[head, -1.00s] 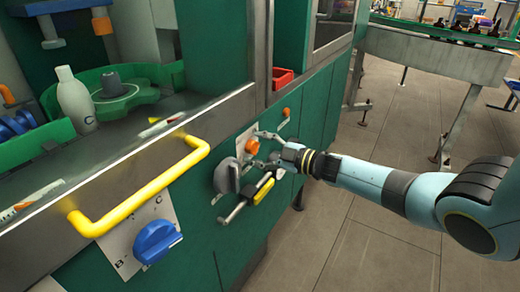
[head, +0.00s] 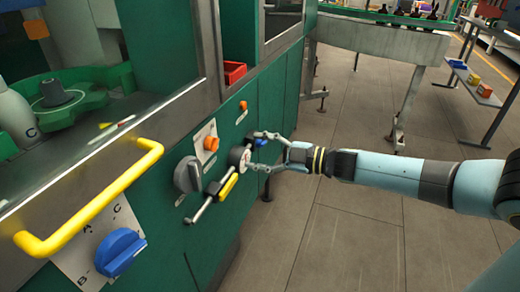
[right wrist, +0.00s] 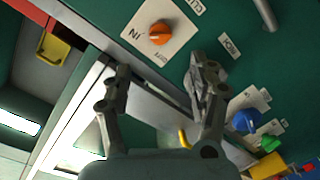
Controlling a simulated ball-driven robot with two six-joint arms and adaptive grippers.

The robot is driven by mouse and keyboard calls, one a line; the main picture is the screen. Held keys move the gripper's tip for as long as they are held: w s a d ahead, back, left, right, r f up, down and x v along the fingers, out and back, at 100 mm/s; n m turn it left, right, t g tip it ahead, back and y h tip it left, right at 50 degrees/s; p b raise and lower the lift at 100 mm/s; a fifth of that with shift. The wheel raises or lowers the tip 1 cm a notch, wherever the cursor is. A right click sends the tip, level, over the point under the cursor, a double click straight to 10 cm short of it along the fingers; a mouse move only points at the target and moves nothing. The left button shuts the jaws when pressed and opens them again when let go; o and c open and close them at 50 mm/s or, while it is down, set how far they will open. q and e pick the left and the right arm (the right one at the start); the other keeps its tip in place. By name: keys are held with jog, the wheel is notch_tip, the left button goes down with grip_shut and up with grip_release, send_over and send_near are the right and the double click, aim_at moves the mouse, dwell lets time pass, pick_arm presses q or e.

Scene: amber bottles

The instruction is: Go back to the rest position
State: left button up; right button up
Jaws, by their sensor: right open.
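My right gripper (head: 254,151) is in front of the green machine's side panel (head: 160,215), with its two fingers spread and nothing between them. In the right wrist view the open fingers (right wrist: 160,75) point towards the panel, with an orange knob (right wrist: 158,35) beyond the gap. My left gripper is in no view.
The panel carries an orange knob (head: 211,144), a grey knob (head: 188,174), a blue knob (head: 120,251), a lever with a yellow part (head: 228,187) and a yellow handle (head: 95,200). A grey conveyor (head: 370,40) stands behind. The floor (head: 360,210) beside the panel is clear.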

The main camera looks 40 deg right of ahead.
dwell(0.3)
jog(key=s+a+f+m+g+h+b, duration=0.25)
jog(key=s+f, duration=0.45)
jog(key=f, duration=0.4)
jog(key=s+a+f+m+g+h+b, duration=0.15)
jog(key=s+f+m+b, duration=0.35)
jog(key=f, duration=0.7)
jog(key=s+a+f+m+g+h, duration=0.1)
jog(key=s+f+m+g+h, duration=0.15)
jog(key=s+f, duration=0.7)
jog(key=s+a+f+m+g, duration=0.1)
jog(key=s+f+g, duration=0.1)
jog(key=s+f, duration=0.2)
jog(key=s+a+f+m+g+b, duration=0.1)
jog(key=s+f, duration=0.4)
jog(key=s, duration=0.6)
jog(key=s+a+f+m+g, duration=0.1)
jog(key=s+a+f+g, duration=0.2)
jog(key=s+f+g, duration=0.2)
jog(key=s+h, duration=0.1)
jog(key=s, duration=0.1)
jog(key=shift+s+b, duration=0.3)
jog(key=shift+s, duration=0.05)
